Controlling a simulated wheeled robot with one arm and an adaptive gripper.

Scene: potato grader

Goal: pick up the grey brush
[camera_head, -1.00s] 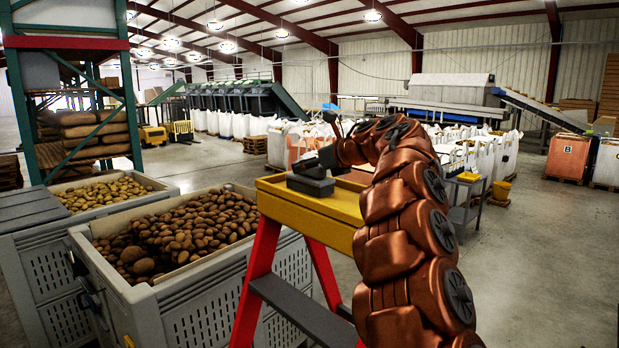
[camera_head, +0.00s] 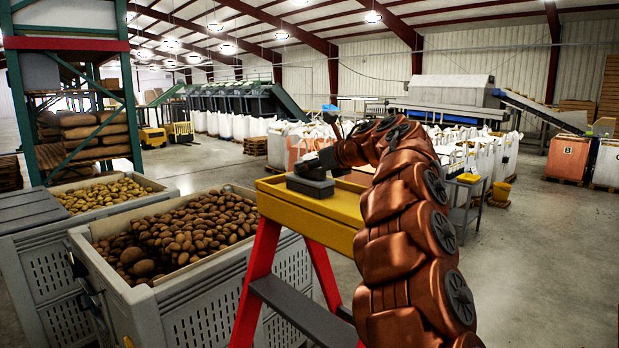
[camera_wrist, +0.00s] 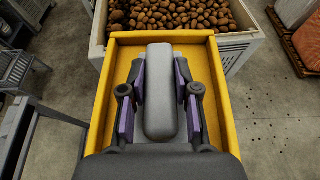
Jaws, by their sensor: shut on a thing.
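The grey brush (camera_wrist: 161,92) is a long, rounded grey block in the middle of the wrist view. My gripper (camera_wrist: 160,82) has a finger along each long side of it, with purple pads showing, and is shut on it. In the head view the brush (camera_head: 310,187) is a small dark grey block at the yellow top (camera_head: 335,207) of a red-legged stepladder. My gripper (camera_head: 314,171) is over it, reaching in from the right. I cannot tell whether the brush still touches the yellow top. Its underside is hidden.
A grey crate of brown potatoes (camera_head: 160,310) stands left of the ladder, with another crate (camera_head: 150,186) behind it. A grey cart (camera_head: 466,200) stands to the right. White bulk bags (camera_head: 490,160) fill the background. Open floor lies at the right.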

